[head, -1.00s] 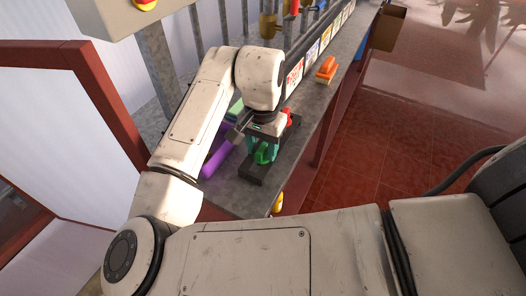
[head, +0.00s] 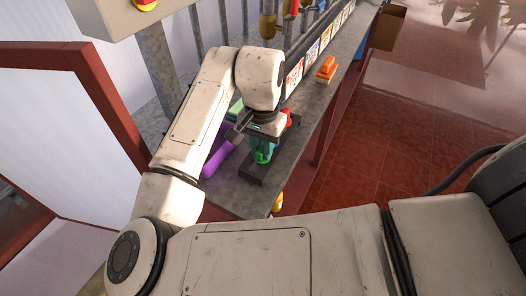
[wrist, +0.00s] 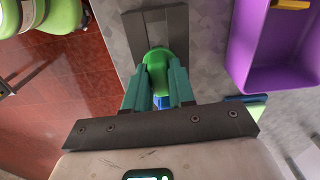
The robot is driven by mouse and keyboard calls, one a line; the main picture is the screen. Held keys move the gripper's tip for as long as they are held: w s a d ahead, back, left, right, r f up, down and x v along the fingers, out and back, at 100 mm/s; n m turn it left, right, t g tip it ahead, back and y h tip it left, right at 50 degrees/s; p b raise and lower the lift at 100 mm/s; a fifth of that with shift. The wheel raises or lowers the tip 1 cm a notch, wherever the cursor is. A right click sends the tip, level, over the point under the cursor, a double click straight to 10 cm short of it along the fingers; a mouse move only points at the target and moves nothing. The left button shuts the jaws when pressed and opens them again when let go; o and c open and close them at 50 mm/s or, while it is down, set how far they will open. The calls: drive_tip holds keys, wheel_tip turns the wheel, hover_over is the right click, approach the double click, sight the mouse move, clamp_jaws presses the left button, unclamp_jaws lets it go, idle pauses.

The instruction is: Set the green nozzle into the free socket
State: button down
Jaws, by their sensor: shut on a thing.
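My gripper (wrist: 159,92) has teal fingers shut on the green nozzle (wrist: 156,66), whose rounded green body shows between and beyond the fingertips in the wrist view. In the head view the nozzle (head: 264,153) shows among my fingers, over the dark grey socket block (head: 256,174) on the bench. The block also shows in the wrist view (wrist: 172,22), running beyond the nozzle. The free socket is not clearly visible, and I cannot tell whether the nozzle touches the block.
A purple bin (head: 218,159) stands left of the block; it shows at right in the wrist view (wrist: 245,55). An orange brush (head: 326,69) lies farther along the grey bench. A yellow object (head: 278,203) is at the bench's front edge. Red tile floor is open to the right.

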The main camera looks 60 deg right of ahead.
sight(261, 147)
drive_tip(key=shift+w+m, duration=0.1)
drive_tip(key=shift+m, duration=0.2)
drive_tip(key=shift+r+p, duration=0.2)
drive_tip(key=shift+p, duration=0.2)
idle(0.6)
drive_tip(key=shift+r+p, duration=1.95)
drive_tip(key=shift+r, duration=0.15)
